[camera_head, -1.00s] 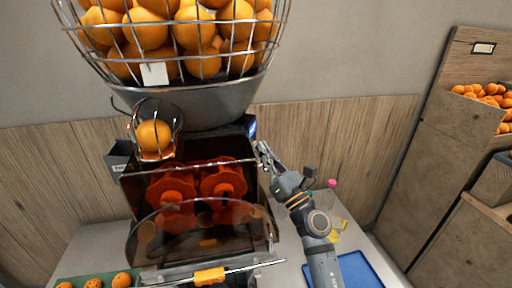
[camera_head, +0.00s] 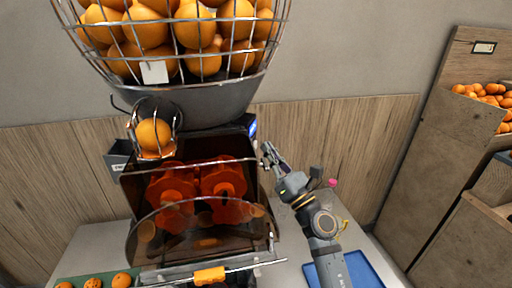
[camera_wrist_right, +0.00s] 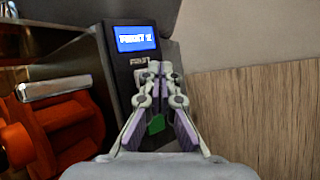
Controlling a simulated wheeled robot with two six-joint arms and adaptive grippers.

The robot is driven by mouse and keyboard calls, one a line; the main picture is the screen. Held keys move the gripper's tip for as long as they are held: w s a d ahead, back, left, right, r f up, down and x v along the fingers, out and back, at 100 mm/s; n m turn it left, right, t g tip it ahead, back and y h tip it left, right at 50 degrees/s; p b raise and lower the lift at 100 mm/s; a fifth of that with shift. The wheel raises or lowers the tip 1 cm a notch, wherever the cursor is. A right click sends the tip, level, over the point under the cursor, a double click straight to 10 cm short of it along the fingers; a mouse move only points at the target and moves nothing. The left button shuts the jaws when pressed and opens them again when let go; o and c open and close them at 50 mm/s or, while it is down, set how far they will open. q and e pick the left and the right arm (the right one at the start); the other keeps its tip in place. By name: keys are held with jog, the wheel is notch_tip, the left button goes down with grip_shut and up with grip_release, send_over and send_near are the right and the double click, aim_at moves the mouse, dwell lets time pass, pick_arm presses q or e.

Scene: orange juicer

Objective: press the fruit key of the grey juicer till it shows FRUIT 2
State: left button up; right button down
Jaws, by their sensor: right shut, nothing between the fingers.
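The grey juicer (camera_head: 190,105) stands at the left of the head view, with its control panel on its right side. In the right wrist view the panel's blue screen (camera_wrist_right: 136,38) reads FRUIT and a digit that is too blurred to be sure of. A small key label (camera_wrist_right: 139,61) sits below the screen. My right gripper (camera_head: 267,150) is shut and empty beside the panel. In the right wrist view its tips (camera_wrist_right: 160,72) overlap the panel just below and right of the label and hide part of it; I cannot tell whether they touch. My left gripper is out of view.
A wire basket of oranges (camera_head: 180,40) tops the juicer. A green key or light (camera_wrist_right: 156,124) shows between the fingers. A blue tray (camera_head: 362,272) and a pink-topped item (camera_head: 332,183) are on the counter at right. Wooden crates of oranges stand at far right.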

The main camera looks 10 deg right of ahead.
jog(key=d, duration=0.1)
jog(key=s+d+b, duration=0.1)
jog(key=d, duration=0.1)
jog(key=s+d+b, duration=0.1)
jog(key=shift+s+d, duration=0.2)
jog(key=shift+d, duration=0.05)
dwell(0.3)
dwell(0.5)
